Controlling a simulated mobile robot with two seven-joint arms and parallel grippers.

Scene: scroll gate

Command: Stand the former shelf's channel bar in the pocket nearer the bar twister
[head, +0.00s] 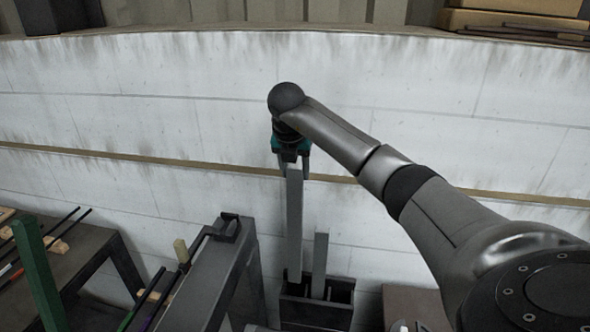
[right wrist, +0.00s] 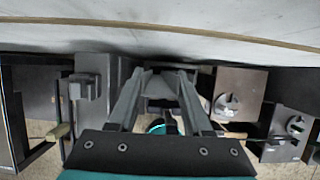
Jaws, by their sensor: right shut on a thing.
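My right gripper (head: 293,172) is shut on the upper end of a long grey channel bar (head: 295,225), which hangs upright below it. The bar's lower end is at the left part of a dark box with pockets (head: 316,315); I cannot tell whether it rests on the bottom. A shorter grey bar (head: 320,265) stands upright in the same box, just right of the held bar. In the right wrist view the two fingers (right wrist: 158,76) reach forward around the bar's end. I cannot tell for sure which thing is the bar twister. My left gripper is not in view.
A grey frame with a dark handle (head: 215,265) stands close left of the box. A dark bench (head: 95,250) with thin rods is further left, beside a green post (head: 38,270). A brown block (head: 410,305) is right of the box. A pale wall (head: 150,75) runs behind.

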